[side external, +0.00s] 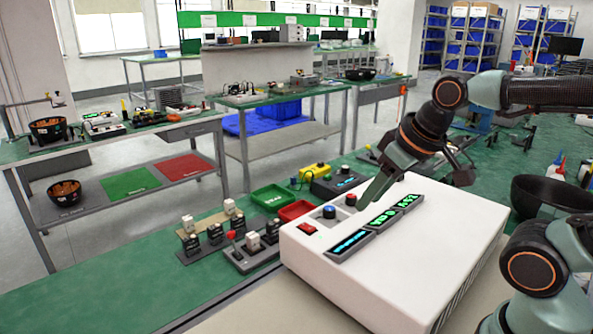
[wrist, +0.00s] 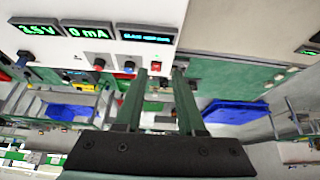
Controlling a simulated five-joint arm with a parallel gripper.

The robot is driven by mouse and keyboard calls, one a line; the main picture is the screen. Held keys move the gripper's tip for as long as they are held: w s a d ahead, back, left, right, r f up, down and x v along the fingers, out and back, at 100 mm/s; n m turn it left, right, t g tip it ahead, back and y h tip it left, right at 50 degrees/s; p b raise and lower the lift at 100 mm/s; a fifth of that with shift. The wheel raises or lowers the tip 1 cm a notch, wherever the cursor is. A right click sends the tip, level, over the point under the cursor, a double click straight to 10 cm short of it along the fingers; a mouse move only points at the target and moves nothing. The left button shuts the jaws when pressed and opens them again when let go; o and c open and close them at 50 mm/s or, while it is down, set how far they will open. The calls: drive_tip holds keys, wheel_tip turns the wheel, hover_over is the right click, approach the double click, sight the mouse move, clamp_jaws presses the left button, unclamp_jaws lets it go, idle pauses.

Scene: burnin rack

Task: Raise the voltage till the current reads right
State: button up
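The white power supply box (side external: 440,255) stands on the bench. Its green displays read about 2.5 V (wrist: 37,29) and 0 mA (wrist: 86,31), with a blue-text display (wrist: 145,36) beside them. A blue knob (side external: 329,211) and a red knob (side external: 351,199) stand along its far edge, with a red switch (side external: 307,227) at its left. My gripper (wrist: 160,72) is over the box's knob edge, fingers apart with no held object visible. Whether a finger touches a knob is unclear.
Green (side external: 272,197) and red (side external: 296,211) trays and small sockets with parts (side external: 215,232) lie left of the box. A dark instrument (side external: 340,184) stands behind it. A black bowl (side external: 553,197) stands at right. The front-left bench is clear.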

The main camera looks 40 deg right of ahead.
drive_tip(key=shift+o, duration=1.4)
drive_tip(key=shift+n+g, duration=0.6)
drive_tip(key=shift+n, duration=0.1)
drive_tip(key=w+d+r, duration=0.2)
drive_tip(key=w, duration=0.1)
drive_tip(key=shift+w+d+r, duration=0.15)
drive_tip(key=shift+w+r, duration=0.1)
drive_tip(key=shift+w, duration=0.05)
drive_tip(key=n+g, duration=0.5)
drive_tip(key=n, duration=0.1)
hover_over(352, 195)
wheel_tip(352, 195, down, 3)
wheel_tip(352, 195, down, 12)
drive_tip(key=shift+f, duration=0.1)
drive_tip(key=shift+c, duration=0.2)
clamp_jaws()
